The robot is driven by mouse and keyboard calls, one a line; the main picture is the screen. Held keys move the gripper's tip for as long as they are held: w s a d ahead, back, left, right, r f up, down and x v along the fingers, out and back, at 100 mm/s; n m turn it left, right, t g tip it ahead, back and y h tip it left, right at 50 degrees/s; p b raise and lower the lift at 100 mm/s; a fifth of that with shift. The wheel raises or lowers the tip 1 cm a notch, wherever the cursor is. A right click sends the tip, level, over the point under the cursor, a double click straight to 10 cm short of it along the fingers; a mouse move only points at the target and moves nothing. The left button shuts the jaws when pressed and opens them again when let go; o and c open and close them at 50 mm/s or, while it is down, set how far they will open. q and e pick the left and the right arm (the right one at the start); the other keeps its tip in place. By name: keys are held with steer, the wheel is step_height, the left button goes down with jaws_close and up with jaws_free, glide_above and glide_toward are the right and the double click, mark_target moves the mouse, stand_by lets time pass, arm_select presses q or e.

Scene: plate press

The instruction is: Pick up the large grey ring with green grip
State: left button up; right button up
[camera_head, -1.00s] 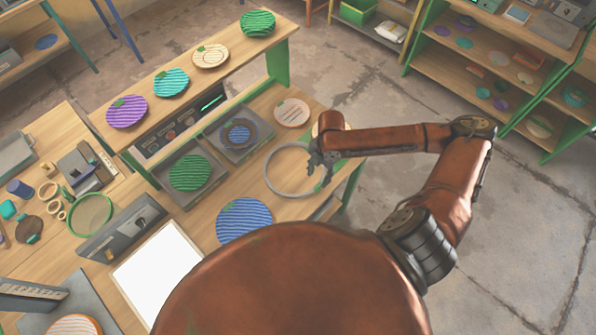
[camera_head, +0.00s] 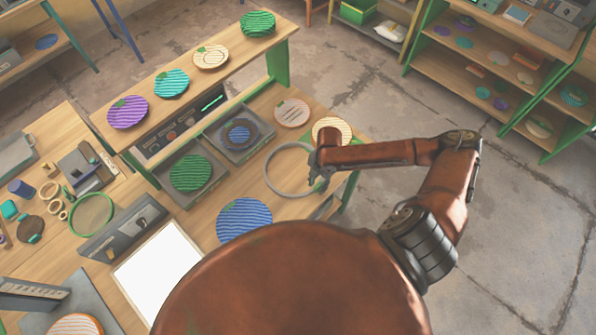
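The gripper covers that stretch of the rim, and the green grip is mostly hidden there. The fingers are small and dark, so I cannot tell whether they are open or shut, or whether they touch the ring. My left gripper is not in view.
A blue striped plate (camera_head: 244,220) lies left of and below the ring. A pink striped plate (camera_head: 291,113) and a cream striped plate (camera_head: 332,130) lie above it. Press plates with a green disc (camera_head: 190,173) and a blue disc (camera_head: 239,133) stand to the left.

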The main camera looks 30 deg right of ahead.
jaws_close()
steer(key=shift+r, duration=0.1)
